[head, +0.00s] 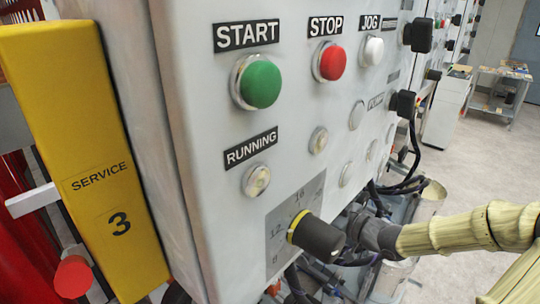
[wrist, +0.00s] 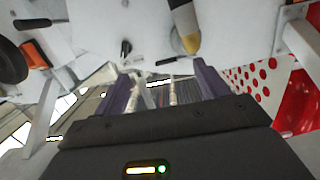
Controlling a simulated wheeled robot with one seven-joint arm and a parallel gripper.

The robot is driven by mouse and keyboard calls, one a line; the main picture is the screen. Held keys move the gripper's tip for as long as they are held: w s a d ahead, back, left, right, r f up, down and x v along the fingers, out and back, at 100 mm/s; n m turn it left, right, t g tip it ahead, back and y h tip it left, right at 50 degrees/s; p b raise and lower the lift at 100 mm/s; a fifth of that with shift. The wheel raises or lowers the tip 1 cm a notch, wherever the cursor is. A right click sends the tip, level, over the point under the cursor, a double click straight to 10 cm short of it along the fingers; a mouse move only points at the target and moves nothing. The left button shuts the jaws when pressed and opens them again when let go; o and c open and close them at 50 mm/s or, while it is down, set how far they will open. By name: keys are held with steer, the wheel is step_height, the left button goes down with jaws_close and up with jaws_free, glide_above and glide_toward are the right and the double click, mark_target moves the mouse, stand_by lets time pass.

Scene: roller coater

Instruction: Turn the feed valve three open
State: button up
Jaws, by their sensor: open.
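I cannot make out a valve labelled as feed valve three in either view. In the wrist view my gripper (wrist: 163,82) is open, with its two purple fingers apart and no object clearly held between them. Pale rods and a dark striped surface show beyond the fingers. In the head view my arm (head: 450,232) comes in from the right in a cream sleeve. Its dark end is beside a dark knob with a yellow ring (head: 318,238); the fingertips cannot be made out there.
The grey control panel (head: 212,150) carries a green START button (head: 260,84), a red STOP button (head: 333,62) and lamps. A yellow SERVICE 3 post (head: 95,165) and a red knob (head: 73,276) are at left. Open floor (head: 480,155) lies right.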

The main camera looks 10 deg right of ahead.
steer(key=shift+n+t+y, duration=0.3)
steer(key=shift+t+y, duration=0.2)
steer(key=r, duration=0.2)
steer(key=s+d+r, duration=0.1)
steer(key=r, duration=0.1)
steer(key=shift+d+r, duration=0.1)
steer(key=p+x, duration=0.5)
steer(key=x, duration=1.2)
steer(key=shift+w, duration=0.15)
steer(key=c, duration=1.4)
